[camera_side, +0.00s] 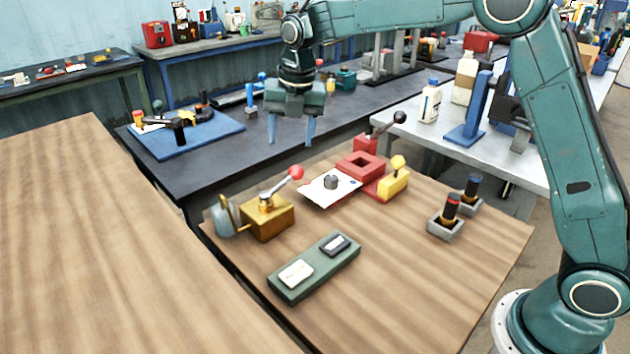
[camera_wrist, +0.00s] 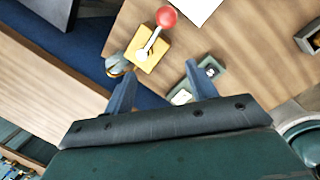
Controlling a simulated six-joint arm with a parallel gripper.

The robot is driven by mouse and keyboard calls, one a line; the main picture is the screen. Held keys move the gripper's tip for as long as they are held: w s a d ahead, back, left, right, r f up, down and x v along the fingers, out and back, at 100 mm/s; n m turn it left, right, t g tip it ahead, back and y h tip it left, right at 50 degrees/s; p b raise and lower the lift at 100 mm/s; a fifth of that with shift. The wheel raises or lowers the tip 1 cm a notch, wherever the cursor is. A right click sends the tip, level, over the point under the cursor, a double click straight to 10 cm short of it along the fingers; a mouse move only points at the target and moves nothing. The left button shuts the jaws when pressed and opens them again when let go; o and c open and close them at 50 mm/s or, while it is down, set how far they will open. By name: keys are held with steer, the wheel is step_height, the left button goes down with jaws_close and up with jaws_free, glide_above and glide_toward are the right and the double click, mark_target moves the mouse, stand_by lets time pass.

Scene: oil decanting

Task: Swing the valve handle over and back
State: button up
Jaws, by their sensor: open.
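The valve is a brass block (camera_side: 268,222) on the near wooden table, at its left side. Its lever handle (camera_side: 281,187) rises up and to the right and ends in a red ball knob (camera_side: 296,172). A metal jug (camera_side: 226,214) stands at the valve's left. In the wrist view the brass block (camera_wrist: 148,57) and red knob (camera_wrist: 166,17) lie beyond the fingers, near the jug (camera_wrist: 117,66). My gripper (camera_side: 291,140) is open and empty, high above the dark bench behind the valve, apart from the handle. Its fingers also show in the wrist view (camera_wrist: 158,88).
A green tray (camera_side: 315,268) with two small blocks lies in front of the valve. A white sheet (camera_side: 330,188), a red fixture (camera_side: 361,166) and a yellow block (camera_side: 393,182) stand to its right. Two dark cylinders in holders (camera_side: 450,208) are further right. The front right tabletop is clear.

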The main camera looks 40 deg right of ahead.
steer(key=r+n+y, duration=0.1)
steer(key=y, duration=0.1)
glide_above(298, 166)
steer(key=s+d, duration=0.1)
steer(key=shift+s+d+r+g, duration=0.15)
steer(key=shift+d+r+g, duration=0.15)
steer(key=shift+d, duration=0.3)
steer(key=shift+f, duration=0.2)
steer(key=x, duration=1.3)
steer(key=shift+d+f, duration=0.15)
steer(key=shift+f, duration=0.15)
steer(key=shift+n, duration=0.3)
jaws_close()
